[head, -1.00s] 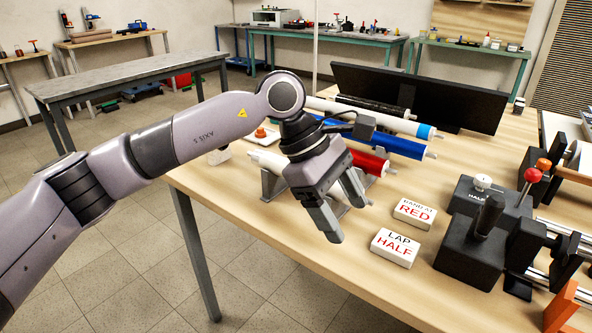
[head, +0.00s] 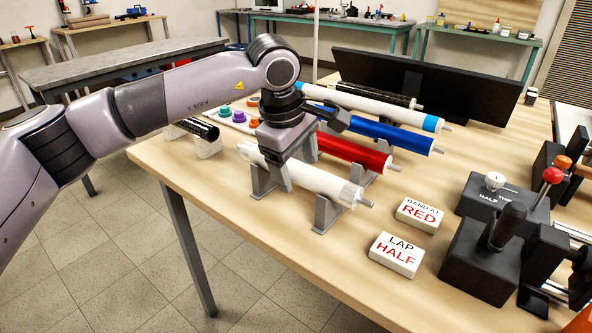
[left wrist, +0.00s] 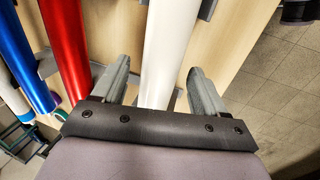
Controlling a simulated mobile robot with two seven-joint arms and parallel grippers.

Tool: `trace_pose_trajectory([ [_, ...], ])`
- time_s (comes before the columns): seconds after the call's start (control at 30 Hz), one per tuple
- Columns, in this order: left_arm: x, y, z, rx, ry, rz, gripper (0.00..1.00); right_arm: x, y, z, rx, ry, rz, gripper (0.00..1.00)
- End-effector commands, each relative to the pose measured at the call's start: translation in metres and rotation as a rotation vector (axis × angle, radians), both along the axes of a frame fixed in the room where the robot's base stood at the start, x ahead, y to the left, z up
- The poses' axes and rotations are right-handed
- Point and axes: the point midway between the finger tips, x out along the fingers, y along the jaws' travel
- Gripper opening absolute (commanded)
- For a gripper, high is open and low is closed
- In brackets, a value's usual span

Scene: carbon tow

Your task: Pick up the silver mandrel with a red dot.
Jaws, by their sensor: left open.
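A pale white-silver mandrel (head: 322,182) with a metal shaft end lies on grey V-shaped stands at the front of the row on the wooden table. No red dot shows on it. My left gripper (head: 272,182) is above its middle, pointing down. In the left wrist view the pale mandrel (left wrist: 170,45) runs between the two open fingers of my left gripper (left wrist: 160,66), one on each side. I cannot tell whether they touch it. My right gripper is not in view.
Behind it lie a red mandrel (head: 355,152), a blue one (head: 390,134), a white one with a blue band (head: 400,117) and a black one (head: 375,94). Cards reading RED (head: 419,215) and HALF (head: 396,255) lie in front. A black clamp fixture (head: 480,260) stands at right.

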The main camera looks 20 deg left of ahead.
Motion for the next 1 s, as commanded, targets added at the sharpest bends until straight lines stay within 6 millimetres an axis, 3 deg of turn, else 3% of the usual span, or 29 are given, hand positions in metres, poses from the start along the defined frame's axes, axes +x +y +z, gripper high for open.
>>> trace_pose_trajectory([
  [0.3,0.001,-0.001,-0.006,0.0,0.0,-0.001,0.69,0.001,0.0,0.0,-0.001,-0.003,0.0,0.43],
  [0.5,0.001,-0.001,-0.006,-0.001,0.0,-0.001,0.04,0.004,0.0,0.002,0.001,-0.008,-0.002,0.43],
  [0.53,0.001,-0.001,-0.006,-0.001,0.0,-0.001,0.01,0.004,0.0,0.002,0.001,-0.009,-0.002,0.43],
  [0.83,0.002,-0.001,-0.002,-0.002,-0.003,-0.001,0.01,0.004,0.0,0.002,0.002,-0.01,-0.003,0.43],
  [1.0,0.002,-0.001,0.013,-0.002,-0.006,-0.001,0.01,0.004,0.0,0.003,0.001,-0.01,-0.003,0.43],
])
